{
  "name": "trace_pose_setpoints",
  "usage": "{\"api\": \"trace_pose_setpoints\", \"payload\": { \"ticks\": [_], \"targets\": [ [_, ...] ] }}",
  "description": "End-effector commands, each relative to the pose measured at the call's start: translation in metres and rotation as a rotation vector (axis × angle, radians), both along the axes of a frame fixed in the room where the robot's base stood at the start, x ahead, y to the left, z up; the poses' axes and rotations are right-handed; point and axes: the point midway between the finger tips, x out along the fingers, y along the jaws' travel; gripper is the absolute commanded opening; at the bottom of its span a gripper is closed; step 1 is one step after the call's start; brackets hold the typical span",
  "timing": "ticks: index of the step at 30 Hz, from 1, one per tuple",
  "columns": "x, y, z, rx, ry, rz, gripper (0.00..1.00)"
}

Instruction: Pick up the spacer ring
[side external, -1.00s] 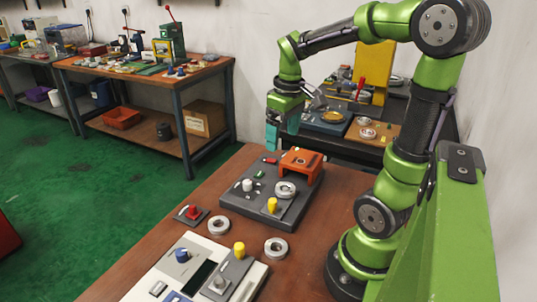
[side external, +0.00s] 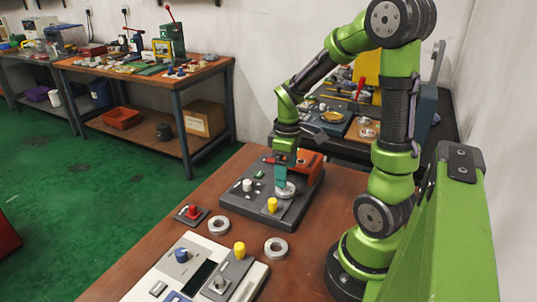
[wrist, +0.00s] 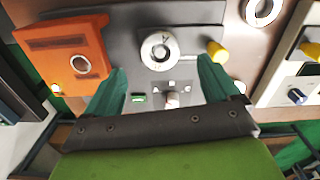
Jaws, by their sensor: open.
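Several pale grey rings are in view, and I cannot tell which is the spacer ring. One ring (side external: 287,191) lies on the dark grey fixture plate (side external: 250,212); in the wrist view this ring (wrist: 148,51) is ahead of the fingers, around a darker centre. Two more rings lie on the brown bench, one left (side external: 219,226) and one right (side external: 276,247). A bench ring (wrist: 262,9) also shows at the wrist view's top right. My gripper (side external: 282,182) points down over the plate close to its ring.
An orange block (side external: 308,161) stands on the plate behind the ring, and a yellow knob (side external: 272,205) stands in front. A red button (side external: 193,212) and a white control panel (side external: 165,277) sit nearby.

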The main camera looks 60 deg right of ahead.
Motion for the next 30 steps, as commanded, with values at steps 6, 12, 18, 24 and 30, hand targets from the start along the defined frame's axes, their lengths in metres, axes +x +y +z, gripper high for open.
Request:
{"api": "trace_pose_setpoints", "payload": {
  "ticks": [6,12,18,24,30],
  "targets": [
    [-0.002,0.000,-0.026,0.003,0.006,0.000,0.89],
    [-0.001,0.000,-0.050,0.002,0.002,0.000,0.89],
    [0.000,0.000,-0.053,0.000,-0.001,-0.001,0.89],
    [0.000,0.000,-0.052,0.000,-0.001,0.000,0.69],
    [0.000,0.000,-0.052,0.000,-0.001,0.000,0.38]
  ]
}}
